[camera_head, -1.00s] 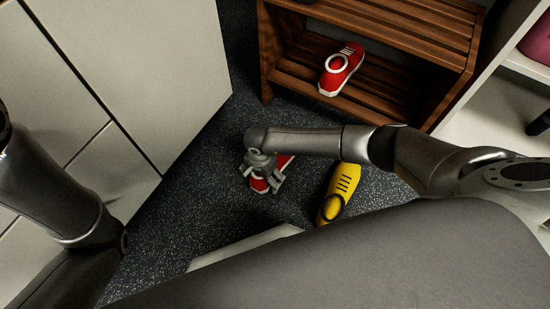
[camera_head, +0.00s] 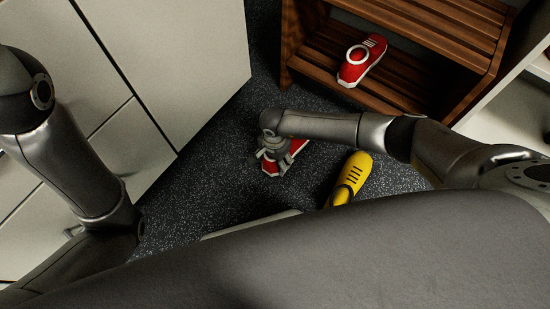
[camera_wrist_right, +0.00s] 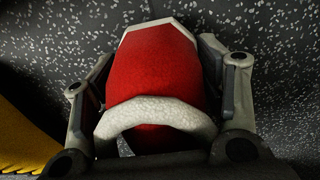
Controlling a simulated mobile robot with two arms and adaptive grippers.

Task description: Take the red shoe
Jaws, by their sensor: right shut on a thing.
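A red shoe with a white sole edge (camera_head: 298,146) is at the dark floor, partly hidden under my right wrist. My right gripper (camera_head: 272,157) is over it with a finger on each side. In the right wrist view the red shoe (camera_wrist_right: 155,75) sits between the two fingers of the right gripper (camera_wrist_right: 157,100), which are shut on it. I cannot tell whether it is clear of the floor. A second red shoe (camera_head: 368,64) with a white ring lies on the lower shelf of the wooden rack. My left arm shows at the left, but its gripper is not in view.
A yellow shoe (camera_head: 350,180) lies on the speckled floor, right of the held shoe; its edge shows in the wrist view (camera_wrist_right: 22,140). The wooden rack (camera_head: 330,75) stands behind. Pale cabinets (camera_head: 195,60) close off the left. Bare floor (camera_head: 215,165) lies between.

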